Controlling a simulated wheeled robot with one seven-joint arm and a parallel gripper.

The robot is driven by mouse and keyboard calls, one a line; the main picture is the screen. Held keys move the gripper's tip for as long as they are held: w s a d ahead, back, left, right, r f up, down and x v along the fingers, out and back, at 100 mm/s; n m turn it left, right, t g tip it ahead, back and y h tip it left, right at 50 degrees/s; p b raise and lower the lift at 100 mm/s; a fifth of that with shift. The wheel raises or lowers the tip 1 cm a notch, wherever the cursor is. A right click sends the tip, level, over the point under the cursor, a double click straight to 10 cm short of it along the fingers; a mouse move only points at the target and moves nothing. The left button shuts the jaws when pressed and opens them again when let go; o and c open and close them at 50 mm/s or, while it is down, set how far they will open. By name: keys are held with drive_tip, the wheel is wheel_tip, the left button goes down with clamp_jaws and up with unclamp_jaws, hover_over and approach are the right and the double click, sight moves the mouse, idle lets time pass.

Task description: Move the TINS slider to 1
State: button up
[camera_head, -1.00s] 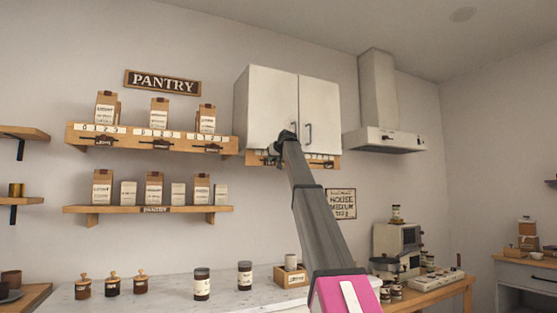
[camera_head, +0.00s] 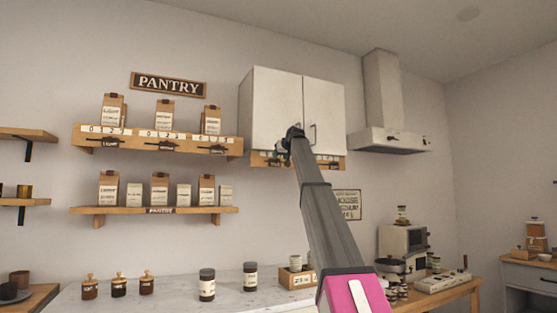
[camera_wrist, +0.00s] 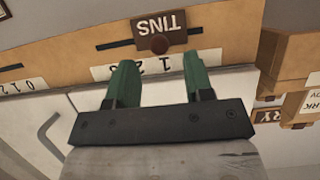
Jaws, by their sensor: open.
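The TINS slider (camera_wrist: 159,30) shows upside down in the wrist view: a dark plate lettered TINS with a round brown knob, on a dark slot in a wooden rail (camera_wrist: 222,35). Its white number strip (camera_wrist: 150,66) shows a 1 and a 2 between the fingers; other figures are partly covered. The knob is close to the 1. My gripper (camera_wrist: 159,58) is open, its green fingers either side of the strip, with the knob centred just beyond their tips. Contact cannot be told. In the head view my gripper (camera_head: 290,139) hides part of the rail under the white cabinet (camera_head: 270,105).
Another number strip (camera_wrist: 12,84) sits further along the rail in the wrist view. Cabinet handles are close to the rail. In the head view, a pantry shelf with sliders (camera_head: 90,140) is left of the cabinet and a range hood (camera_head: 392,140) is right. Jars stand on the counter below.

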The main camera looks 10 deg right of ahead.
drive_tip(key=v, duration=0.7)
drive_tip(key=shift+s, duration=0.3)
drive_tip(key=shift+d, duration=0.1)
